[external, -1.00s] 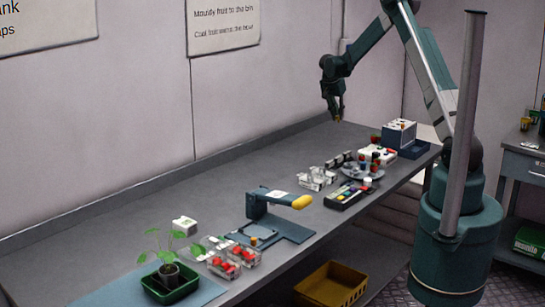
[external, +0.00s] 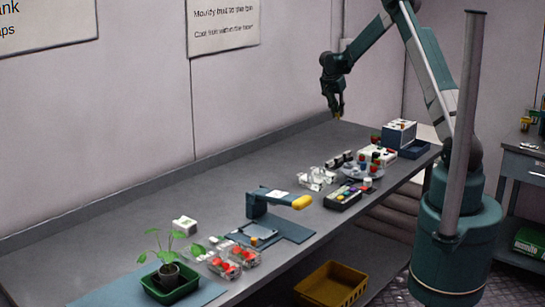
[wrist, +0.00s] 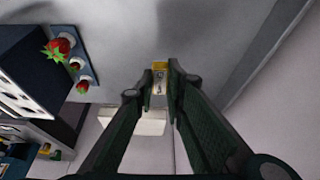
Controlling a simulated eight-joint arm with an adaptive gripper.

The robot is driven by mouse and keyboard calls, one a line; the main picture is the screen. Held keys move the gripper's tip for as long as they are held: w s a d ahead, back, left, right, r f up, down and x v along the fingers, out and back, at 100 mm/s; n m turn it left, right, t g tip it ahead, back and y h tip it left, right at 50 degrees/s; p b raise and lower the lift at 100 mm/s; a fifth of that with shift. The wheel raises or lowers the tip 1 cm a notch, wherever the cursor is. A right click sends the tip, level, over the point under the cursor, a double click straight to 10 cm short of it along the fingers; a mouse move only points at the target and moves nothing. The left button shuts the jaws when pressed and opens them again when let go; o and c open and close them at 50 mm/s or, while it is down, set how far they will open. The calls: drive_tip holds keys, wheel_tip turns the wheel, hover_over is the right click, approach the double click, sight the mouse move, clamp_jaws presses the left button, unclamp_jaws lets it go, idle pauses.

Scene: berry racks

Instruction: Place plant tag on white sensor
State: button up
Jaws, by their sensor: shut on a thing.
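My gripper (external: 338,110) is high above the far end of the bench. In the wrist view its fingers (wrist: 160,88) are closed on a small pale tag with a yellow end (wrist: 159,67), which looks like the plant tag; the fingers hide part of it. A small white box with a green mark (external: 184,226) sits on the bench behind the potted plant, far from my gripper; it may be the white sensor, but I cannot tell for sure. The wrist view does not show this box.
A potted plant in a green tray (external: 172,287) stands at the near left. The bench's back strip is mostly clear.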

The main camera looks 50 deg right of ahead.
drive_tip(key=shift+a, duration=0.1)
drive_tip(key=w+a+r+n+t, duration=0.1)
drive_tip(key=w+a+n, duration=0.25)
drive_tip(key=a, duration=1.55)
drive_tip(key=w+a+r+n+t+y, duration=0.15)
drive_tip(key=w+a, duration=0.25)
drive_tip(key=a, duration=1.6)
drive_tip(key=w+a+n+t, duration=0.1)
drive_tip(key=w+a+n, duration=0.3)
drive_tip(key=a, duration=1.5)
drive_tip(key=s+a+n+y, duration=0.15)
drive_tip(key=s+a, duration=0.25)
drive_tip(key=a, duration=0.9)
drive_tip(key=s+a+n, duration=0.2)
drive_tip(key=s+a, duration=0.1)
drive_tip(key=a, duration=1)
drive_tip(key=s+a+r+n, duration=0.1)
drive_tip(key=s+a+n, duration=0.1)
drive_tip(key=s+a, duration=0.6)
drive_tip(key=s+a+r+n+y, duration=0.1)
drive_tip(key=s+a+n, duration=0.2)
drive_tip(key=s+a, duration=0.6)
drive_tip(key=a+t, duration=0.1)
drive_tip(key=a, duration=0.7)
drive_tip(key=shift+a, duration=0.15)
drive_tip(key=shift+s, duration=0.1)
drive_tip(key=shift+f, duration=3.15)
